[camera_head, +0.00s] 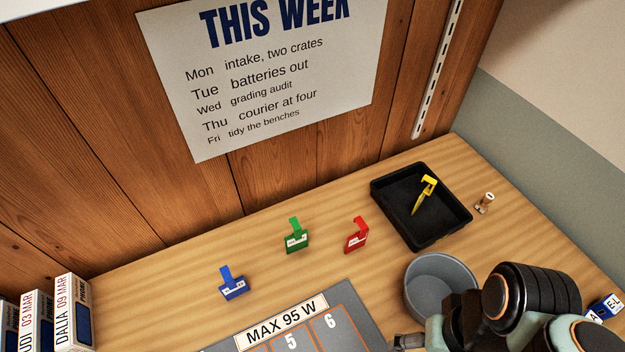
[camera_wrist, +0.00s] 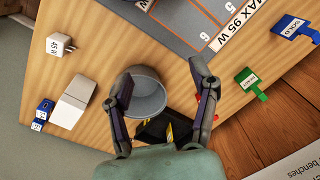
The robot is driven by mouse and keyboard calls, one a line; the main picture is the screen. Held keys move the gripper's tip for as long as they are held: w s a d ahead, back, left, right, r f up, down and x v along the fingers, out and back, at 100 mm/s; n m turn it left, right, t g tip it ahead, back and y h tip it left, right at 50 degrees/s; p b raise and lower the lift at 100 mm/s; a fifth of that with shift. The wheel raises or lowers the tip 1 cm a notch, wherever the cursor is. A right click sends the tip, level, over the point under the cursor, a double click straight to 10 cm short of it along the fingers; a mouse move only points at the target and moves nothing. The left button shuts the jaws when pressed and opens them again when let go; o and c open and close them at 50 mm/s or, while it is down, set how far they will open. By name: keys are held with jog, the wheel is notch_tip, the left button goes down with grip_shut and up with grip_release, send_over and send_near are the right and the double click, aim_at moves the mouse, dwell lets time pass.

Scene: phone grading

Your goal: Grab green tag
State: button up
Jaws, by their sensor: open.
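The green tag (camera_head: 297,238) stands on the wooden bench between the blue tag (camera_head: 231,285) and the red tag (camera_head: 357,236) in the head view. It has a white label and an upright hooked tab. In the wrist view the green tag (camera_wrist: 251,82) lies right of my gripper (camera_wrist: 161,72), apart from it. My gripper is open, its fingers spread over the grey round bin (camera_wrist: 147,95), with nothing held. The right finger partly hides the red tag (camera_wrist: 214,92) there. In the head view my gripper is mostly out of frame at the bottom.
A black tray (camera_head: 388,213) holding a yellow tag (camera_head: 424,194) stands at the back right. A grey mat (camera_head: 262,328) marked MAX 95 W lies in front. Boxes (camera_head: 76,312) stand at left.

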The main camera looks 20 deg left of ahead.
jog(key=shift+o, duration=0.6)
